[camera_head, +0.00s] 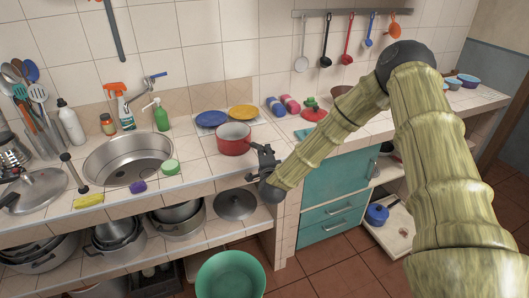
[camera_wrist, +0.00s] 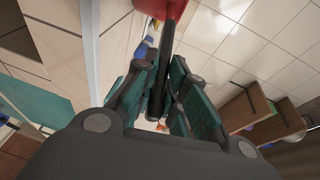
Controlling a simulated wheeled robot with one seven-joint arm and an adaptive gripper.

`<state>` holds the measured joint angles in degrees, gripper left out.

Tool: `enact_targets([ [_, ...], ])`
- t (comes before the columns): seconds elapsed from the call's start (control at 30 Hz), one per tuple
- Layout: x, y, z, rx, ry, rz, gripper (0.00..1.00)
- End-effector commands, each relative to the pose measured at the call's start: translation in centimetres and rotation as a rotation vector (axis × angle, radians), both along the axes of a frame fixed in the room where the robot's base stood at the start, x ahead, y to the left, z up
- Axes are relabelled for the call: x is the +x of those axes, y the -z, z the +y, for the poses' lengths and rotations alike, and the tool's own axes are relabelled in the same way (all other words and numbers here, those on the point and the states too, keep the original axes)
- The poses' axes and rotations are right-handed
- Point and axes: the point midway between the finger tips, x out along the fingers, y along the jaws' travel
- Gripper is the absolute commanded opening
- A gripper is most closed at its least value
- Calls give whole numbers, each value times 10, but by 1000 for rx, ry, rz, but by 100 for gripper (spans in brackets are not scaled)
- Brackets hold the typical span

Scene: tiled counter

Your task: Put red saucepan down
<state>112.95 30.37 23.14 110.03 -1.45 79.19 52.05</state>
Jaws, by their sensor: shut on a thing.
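In the wrist view the black handle (camera_wrist: 166,55) runs between the fingers of my gripper (camera_wrist: 165,88), and a small part of the red saucepan (camera_wrist: 168,9) shows at the top. The rest of the pan is out of that view.
The sink (camera_head: 128,158) lies to the left, with a green round sponge (camera_head: 169,167) at its right edge. A blue plate (camera_head: 211,118) and a yellow plate (camera_head: 242,112) lie behind the saucepan. A red lidded item (camera_head: 313,110) and a dark red bowl (camera_head: 341,91) stand farther right.

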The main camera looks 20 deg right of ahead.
Motion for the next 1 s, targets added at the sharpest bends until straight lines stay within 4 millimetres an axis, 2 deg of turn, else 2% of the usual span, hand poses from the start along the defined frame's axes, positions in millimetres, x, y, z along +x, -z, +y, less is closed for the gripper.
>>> enact_targets([
  [0.17,0,3,0,1,0,-1,0],
  [0.2,0,2,0,0,0,0,18],
  [0.3,0,2,0,0,0,0,35],
  [0.73,-2,0,1,0,0,1,35],
  [0.87,-19,1,5,2,-1,2,35],
  [1.0,-43,0,11,3,-1,2,35],
])
